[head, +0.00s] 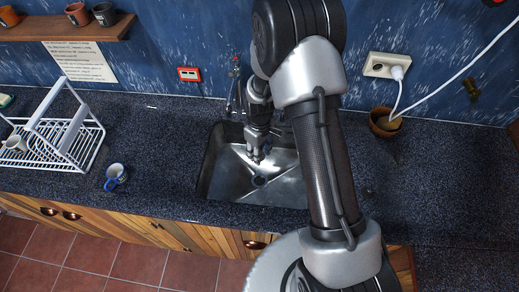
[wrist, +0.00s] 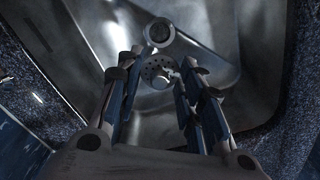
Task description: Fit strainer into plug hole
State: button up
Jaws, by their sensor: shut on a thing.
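The metal sink (head: 218,178) is set into the dark speckled counter, with its round plug hole (head: 260,181) in the basin floor. My gripper (head: 257,154) points down into the basin, above and behind the plug hole. In the wrist view my gripper (wrist: 162,80) is shut on the strainer (wrist: 154,77), a small round metal piece with holes and a knob. The fingertips pinch the knob. The strainer is apart from the plug hole (wrist: 159,32), which shows just beyond it as a ring with a dark centre. The strainer is too small to make out in the head view.
A tap (head: 236,95) stands behind the sink, close to my arm. A white dish rack (head: 75,140) and a blue-and-white mug (head: 115,175) are on the counter to the left. A brown pot (head: 383,124) stands to the right. The basin walls surround my gripper.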

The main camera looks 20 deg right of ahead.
jog(key=b, duration=1.2)
send_over(260, 181)
jog(key=shift+a+f, duration=0.1)
jog(key=shift+f, duration=8.8)
jog(key=shift+s+f+b, duration=0.1)
jog(key=shift+f+b, duration=0.4)
jog(key=shift+f, duration=0.1)
jog(key=shift+s+f, duration=0.2)
jog(key=shift+f, duration=0.15)
jog(key=o, duration=1.1)
jog(key=shift+w, duration=0.1)
jog(key=shift+c, duration=0.2)
jog(key=shift+o, duration=0.2)
jog(key=o, duration=0.6)
jog(key=shift+w+r, duration=0.1)
jog(key=shift+c, duration=0.2)
jog(key=shift+r, duration=0.15)
